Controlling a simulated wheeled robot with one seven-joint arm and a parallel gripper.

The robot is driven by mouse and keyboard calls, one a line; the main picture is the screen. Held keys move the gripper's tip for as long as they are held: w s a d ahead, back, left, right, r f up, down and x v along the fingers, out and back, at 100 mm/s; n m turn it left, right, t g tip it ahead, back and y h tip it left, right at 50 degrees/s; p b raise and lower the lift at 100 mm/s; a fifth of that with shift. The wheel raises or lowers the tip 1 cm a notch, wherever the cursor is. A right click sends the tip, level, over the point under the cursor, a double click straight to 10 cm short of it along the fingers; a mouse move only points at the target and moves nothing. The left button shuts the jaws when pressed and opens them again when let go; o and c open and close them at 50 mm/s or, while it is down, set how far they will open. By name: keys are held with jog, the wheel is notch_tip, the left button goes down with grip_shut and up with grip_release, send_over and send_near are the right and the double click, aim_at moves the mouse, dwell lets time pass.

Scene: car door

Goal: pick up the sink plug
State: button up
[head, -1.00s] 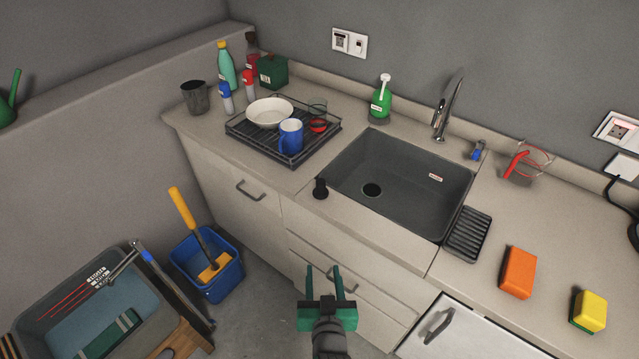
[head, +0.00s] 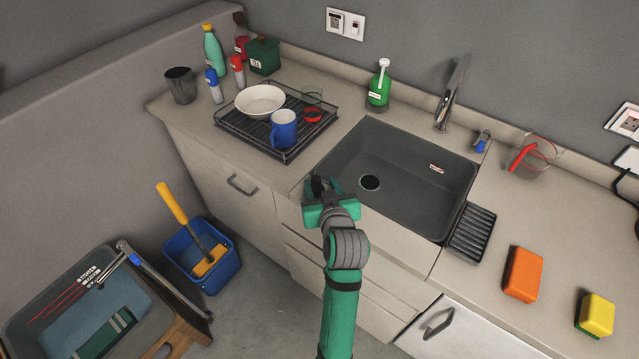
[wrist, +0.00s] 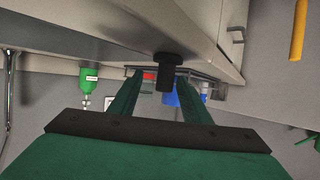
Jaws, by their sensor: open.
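The sink plug (wrist: 167,72) is a small black piece with a wide round head and a narrower stem. It is at the counter's front edge by the left corner of the sink (head: 410,200). My gripper (head: 321,182) is open at that corner. In the wrist view, the plug shows between the tips of my two green fingers, with a gap on each side; I cannot tell how deep it lies between them. In the head view my gripper mostly hides the plug.
A dish rack (head: 245,137) with a white bowl (head: 260,100) and blue mug (head: 284,129) stands left of the sink. The tap (head: 450,95) is behind it. An orange sponge (head: 522,274) lies to the right. A blue bucket (head: 205,270) stands on the floor.

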jog(key=shift+w+a+f, duration=0.2)
jog(key=shift+a+f, duration=0.05)
jog(key=shift+a, duration=0.4)
jog(key=shift+r+x, duration=0.15)
jog(key=shift+x, duration=1.2)
jog(key=shift+r+x, duration=0.15)
jog(key=shift+x, duration=1.2)
jog(key=shift+w+d, duration=0.1)
jog(key=shift+w, duration=0.05)
jog(key=shift+c, duration=0.5)
grip_shut()
